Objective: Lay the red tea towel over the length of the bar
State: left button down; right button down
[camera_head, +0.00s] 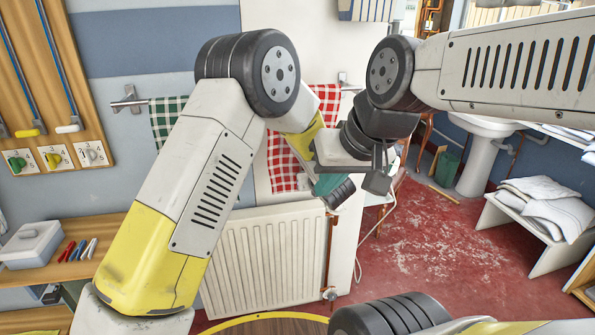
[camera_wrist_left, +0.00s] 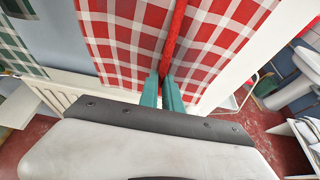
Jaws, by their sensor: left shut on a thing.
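The red-and-white checked tea towel (camera_head: 284,165) hangs against the wall in the head view, partly hidden behind my left arm. It fills the upper middle of the left wrist view (camera_wrist_left: 115,45), with a red fold running down to my left gripper (camera_wrist_left: 166,80). The teal fingers are shut on this fold. The wall bar shows at its left mount (camera_head: 128,104); my arm hides its middle. A green checked towel (camera_head: 166,118) hangs on its left part. My right gripper (camera_head: 378,180) is close beside the left wrist; its jaw opening is unclear.
A white radiator (camera_head: 265,262) stands below the towels. A wooden shelf at the left holds a grey box (camera_head: 30,245) and several pens (camera_head: 78,250). A sink (camera_head: 485,145) and a bench with folded linen (camera_head: 545,205) stand at the right. The red floor between is open.

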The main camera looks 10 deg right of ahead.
pick_arm(q)
jog(key=shift+f, duration=0.3)
jog(key=c, duration=1.5)
grip_release()
jog(key=shift+o, duration=0.2)
